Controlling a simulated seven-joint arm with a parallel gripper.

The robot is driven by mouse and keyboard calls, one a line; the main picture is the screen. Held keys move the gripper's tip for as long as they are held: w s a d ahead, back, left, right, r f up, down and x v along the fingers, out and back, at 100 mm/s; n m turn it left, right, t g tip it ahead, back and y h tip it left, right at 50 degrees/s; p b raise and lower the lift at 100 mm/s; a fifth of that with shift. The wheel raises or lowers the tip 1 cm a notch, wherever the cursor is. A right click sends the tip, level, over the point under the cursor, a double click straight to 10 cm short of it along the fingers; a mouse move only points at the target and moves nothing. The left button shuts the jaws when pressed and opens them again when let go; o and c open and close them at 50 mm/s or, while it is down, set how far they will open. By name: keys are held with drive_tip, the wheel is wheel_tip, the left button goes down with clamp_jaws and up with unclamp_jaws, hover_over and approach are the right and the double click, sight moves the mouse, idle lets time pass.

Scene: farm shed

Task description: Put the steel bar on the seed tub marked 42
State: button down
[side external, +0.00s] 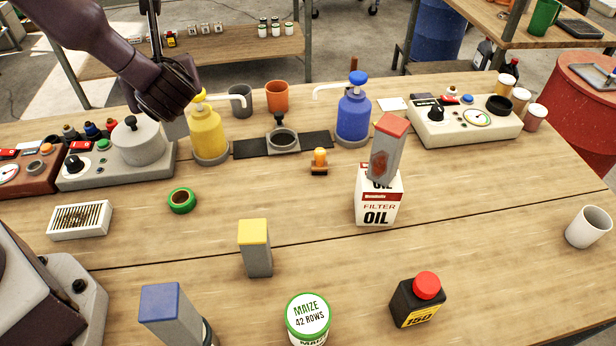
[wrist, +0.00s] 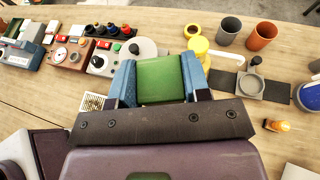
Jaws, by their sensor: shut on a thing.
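My gripper (side external: 172,100) is high over the back left of the table, beside the yellow pump bottle. In the wrist view its blue fingers are shut on a green-topped block (wrist: 160,80); its sides are mostly hidden. Three similar grey bars show in the side view. The yellow-topped bar (side external: 257,252) stands upright at the middle. The blue-topped bar (side external: 172,315) stands front left. The red-topped bar (side external: 385,150), with a rusty patch, stands tilted on the oil carton (side external: 378,208). The seed tub marked 42 (side external: 308,318) stands at the front, its white-and-green lid bare.
A black bottle with a red cap (side external: 417,303) stands right of the tub. A green ring (side external: 182,200), a vented box (side external: 80,220), a blue pump bottle (side external: 354,118) and a white cup (side external: 589,227) stand around. The table between yellow-topped bar and oil carton is clear.

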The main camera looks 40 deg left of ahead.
drive_tip(key=s+d+f+n+g+h, duration=0.35)
drive_tip(key=s+d+n+g, duration=0.25)
drive_tip(key=d+n+g, duration=0.3)
drive_tip(key=s+d+f+n+g+h, duration=0.3)
drive_tip(key=s+d+n+g+h, duration=0.1)
drive_tip(key=s+d+n+g, duration=0.45)
drive_tip(key=w+d+r+n+t+h, duration=0.25)
drive_tip(key=d+n+t+h, duration=0.35)
drive_tip(key=d+n+h, duration=0.45)
drive_tip(key=w+d+r+n+t+h, duration=0.2)
drive_tip(key=d+r+n+t+h, duration=0.35)
drive_tip(key=n, duration=0.75)
wheel_tip(320, 180, down, 9)
drive_tip(key=h, duration=0.2)
drive_tip(key=shift+w+d+r, duration=0.15)
drive_tip(key=shift+w+d, duration=0.05)
drive_tip(key=shift+d, duration=0.1)
drive_tip(key=c, duration=0.6)
unclamp_jaws()
